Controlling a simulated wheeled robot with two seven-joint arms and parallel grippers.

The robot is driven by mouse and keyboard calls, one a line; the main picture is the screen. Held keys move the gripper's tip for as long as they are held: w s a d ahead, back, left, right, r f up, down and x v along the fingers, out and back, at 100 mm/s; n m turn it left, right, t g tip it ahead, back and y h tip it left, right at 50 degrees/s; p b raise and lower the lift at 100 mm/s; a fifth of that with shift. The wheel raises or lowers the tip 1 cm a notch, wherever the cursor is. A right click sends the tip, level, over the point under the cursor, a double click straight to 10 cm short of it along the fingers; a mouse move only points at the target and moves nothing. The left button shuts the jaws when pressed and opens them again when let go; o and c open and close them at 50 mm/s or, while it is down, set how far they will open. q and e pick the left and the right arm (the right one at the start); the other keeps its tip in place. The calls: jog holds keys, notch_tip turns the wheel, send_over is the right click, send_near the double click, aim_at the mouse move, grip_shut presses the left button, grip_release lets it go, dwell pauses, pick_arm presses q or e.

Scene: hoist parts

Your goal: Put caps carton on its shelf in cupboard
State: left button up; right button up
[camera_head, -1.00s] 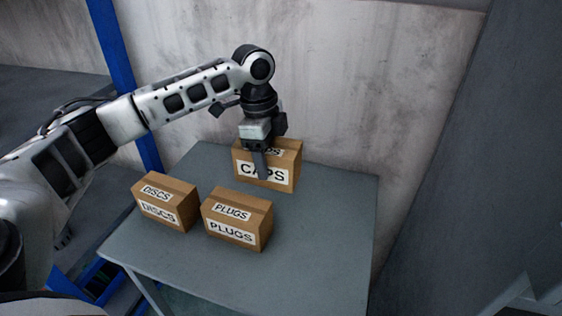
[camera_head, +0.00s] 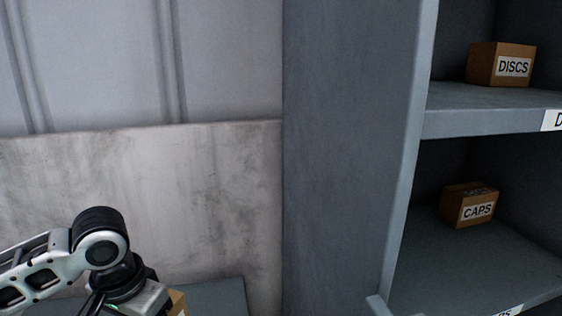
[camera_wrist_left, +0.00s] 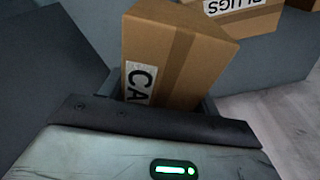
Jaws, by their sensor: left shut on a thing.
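My left gripper (camera_wrist_left: 165,98) is shut on a brown caps carton (camera_wrist_left: 185,50), with "CA" showing on its label in the left wrist view. In the head view, my left gripper (camera_head: 148,300) is at the bottom left, its fingers out of frame. Only a sliver of the held carton (camera_head: 178,302) shows beside it. I cannot tell whether it is clear of the table. The grey cupboard (camera_head: 350,120) stands at the right. My right gripper is not in view.
A discs carton (camera_head: 500,65) sits on the upper shelf (camera_head: 470,108). The grey table (camera_head: 218,295) shows at the bottom. A plugs carton (camera_wrist_left: 245,18) is close to the held carton in the wrist view. The cupboard's side panel stands between my left gripper and the shelves.

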pick_arm(q)
jog(key=s+d+n, duration=0.1)
jog(key=n, duration=0.1)
jog(key=s+d+n, duration=0.1)
jog(key=shift+s+d+r+n+p, duration=0.25)
jog(key=shift+s+r+n+p, duration=0.05)
jog(key=shift+r+n, duration=0.1)
jog(key=shift+w+a, duration=0.1)
jog(key=shift+a, duration=0.05)
dwell(0.6)
jog(key=shift+w+a+m, duration=0.15)
jog(key=shift+w+m, duration=0.05)
jog(key=shift+m, duration=0.1)
jog(key=w+a+f+m+g+h, duration=0.1)
jog(key=w+a+f+m, duration=0.1)
jog(key=w+a+m, duration=1)
jog(key=s+f+m, duration=0.1)
jog(key=f, duration=0.2)
jog(key=s+f+b, duration=0.1)
jog(key=f, duration=0.2)
jog(key=s+d+f+m, duration=0.1)
jog(key=f, duration=0.3)
jog(key=shift+s+m+b, duration=0.2)
jog(key=shift+m+b, duration=0.1)
jog(key=shift+b, duration=0.1)
jog(key=shift+f, duration=0.15)
jog(key=o, duration=1.3)
